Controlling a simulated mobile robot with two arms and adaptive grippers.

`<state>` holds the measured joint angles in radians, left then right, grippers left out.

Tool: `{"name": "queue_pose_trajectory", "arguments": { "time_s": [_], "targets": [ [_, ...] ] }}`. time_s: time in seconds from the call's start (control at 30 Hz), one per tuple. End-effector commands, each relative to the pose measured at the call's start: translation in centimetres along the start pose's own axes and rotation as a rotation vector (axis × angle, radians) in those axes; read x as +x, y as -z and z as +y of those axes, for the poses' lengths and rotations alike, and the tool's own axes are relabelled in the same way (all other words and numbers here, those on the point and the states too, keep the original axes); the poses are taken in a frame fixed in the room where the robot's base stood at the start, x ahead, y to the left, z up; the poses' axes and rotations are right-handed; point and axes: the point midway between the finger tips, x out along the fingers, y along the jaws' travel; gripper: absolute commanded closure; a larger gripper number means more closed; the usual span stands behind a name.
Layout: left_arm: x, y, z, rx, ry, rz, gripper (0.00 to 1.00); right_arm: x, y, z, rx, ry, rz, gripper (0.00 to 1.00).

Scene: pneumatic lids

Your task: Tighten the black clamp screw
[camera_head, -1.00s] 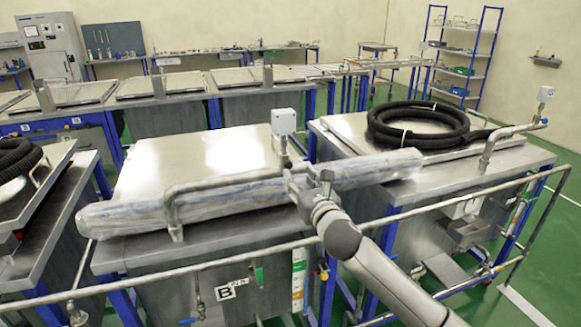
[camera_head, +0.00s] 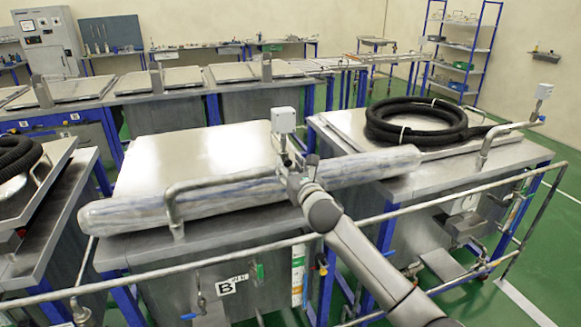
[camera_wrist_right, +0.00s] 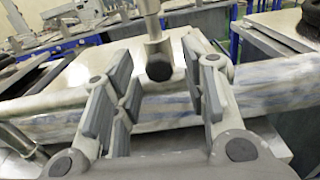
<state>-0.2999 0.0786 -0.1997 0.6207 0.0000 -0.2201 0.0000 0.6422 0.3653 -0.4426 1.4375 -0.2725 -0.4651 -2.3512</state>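The black clamp screw (camera_wrist_right: 159,69) is a small dark knob at the lower end of a metal post in the right wrist view. My right gripper (camera_wrist_right: 157,80) is open, with one finger on each side of the knob. Gaps show between the knob and the pads, so they look apart. In the head view my right gripper (camera_head: 294,170) is at the base of the post under a white box (camera_head: 283,120). It covers the screw there. My left gripper is in neither view.
A long plastic-wrapped roll (camera_head: 120,212) lies across the front of the steel tank lid (camera_head: 190,165), with a bent pipe handle (camera_head: 215,184) over it. A black coiled hose (camera_head: 415,122) lies on the right tank. A rail (camera_head: 180,272) runs in front of the tanks.

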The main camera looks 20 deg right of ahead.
Motion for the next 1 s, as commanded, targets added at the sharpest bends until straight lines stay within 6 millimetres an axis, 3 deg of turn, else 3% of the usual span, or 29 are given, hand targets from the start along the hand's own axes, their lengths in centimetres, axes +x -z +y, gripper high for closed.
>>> {"name": "queue_pose_trajectory", "arguments": {
  "time_s": [0.03, 0.27, 0.67, 1.0],
  "targets": [
    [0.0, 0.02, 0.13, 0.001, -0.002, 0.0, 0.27, -0.01, 0.01, -0.01, 0.0, 0.0, 0.0, 0.7],
    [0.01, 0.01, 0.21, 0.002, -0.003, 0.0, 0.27, -0.02, 0.02, -0.02, 0.0, 0.0, 0.0, 0.99],
    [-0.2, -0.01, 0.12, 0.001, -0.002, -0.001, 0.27, -0.01, -0.03, -0.03, 0.066, 0.0, 0.0, 1.0],
    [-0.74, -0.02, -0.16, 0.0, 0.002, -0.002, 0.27, -0.01, -0.06, 0.01, 0.325, 0.0, 0.001, 1.0]
  ]
}}
